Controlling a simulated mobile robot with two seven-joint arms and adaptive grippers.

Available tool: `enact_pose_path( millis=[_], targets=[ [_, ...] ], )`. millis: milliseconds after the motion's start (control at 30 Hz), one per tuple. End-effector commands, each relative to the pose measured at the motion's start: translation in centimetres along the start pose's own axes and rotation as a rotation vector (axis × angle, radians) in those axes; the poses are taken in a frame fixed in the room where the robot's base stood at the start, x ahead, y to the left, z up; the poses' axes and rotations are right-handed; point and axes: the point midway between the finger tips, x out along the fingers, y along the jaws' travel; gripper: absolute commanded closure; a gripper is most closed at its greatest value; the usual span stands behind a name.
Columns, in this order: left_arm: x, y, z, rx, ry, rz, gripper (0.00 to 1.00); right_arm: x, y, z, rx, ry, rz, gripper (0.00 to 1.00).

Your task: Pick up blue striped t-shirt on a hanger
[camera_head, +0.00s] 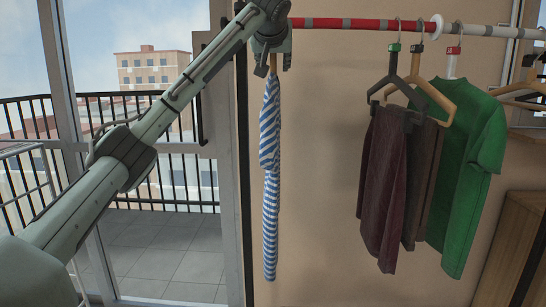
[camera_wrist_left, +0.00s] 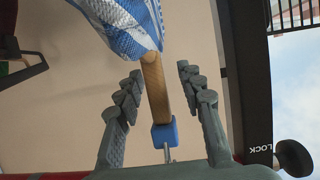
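The blue and white striped t-shirt (camera_head: 270,170) hangs edge-on below the rod at the middle of the head view. It also shows at the top of the left wrist view (camera_wrist_left: 130,25). Its wooden hanger (camera_wrist_left: 155,95) has a blue marker (camera_wrist_left: 164,134) at the base of the metal hook. My left gripper (camera_head: 274,66) is at the top of this hanger in the head view. In the wrist view its fingers (camera_wrist_left: 160,78) stand apart on either side of the wood, with a visible gap on each side. My right gripper is not in view.
The red and grey banded rod (camera_head: 375,25) runs to the right. Dark trousers (camera_head: 383,185) and a green t-shirt (camera_head: 465,165) hang there on hangers. Bare wall lies between them and the striped t-shirt. A glass balcony door (camera_head: 140,240) is at left, a wooden cabinet (camera_head: 515,250) at lower right.

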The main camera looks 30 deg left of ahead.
Motion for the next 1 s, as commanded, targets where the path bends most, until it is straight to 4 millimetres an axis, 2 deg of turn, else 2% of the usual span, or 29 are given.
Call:
enact_pose_path(
  millis=[133,433,1000],
  targets=[
    [0.01,0.01,0.04,0.000,0.000,0.000,0.62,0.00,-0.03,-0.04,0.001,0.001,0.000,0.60],
    [-0.02,0.03,0.04,0.001,0.000,0.000,0.99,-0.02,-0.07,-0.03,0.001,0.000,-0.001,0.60],
    [-0.10,0.04,-0.06,0.000,0.002,0.001,1.00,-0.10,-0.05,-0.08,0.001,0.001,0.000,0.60]
  ],
)
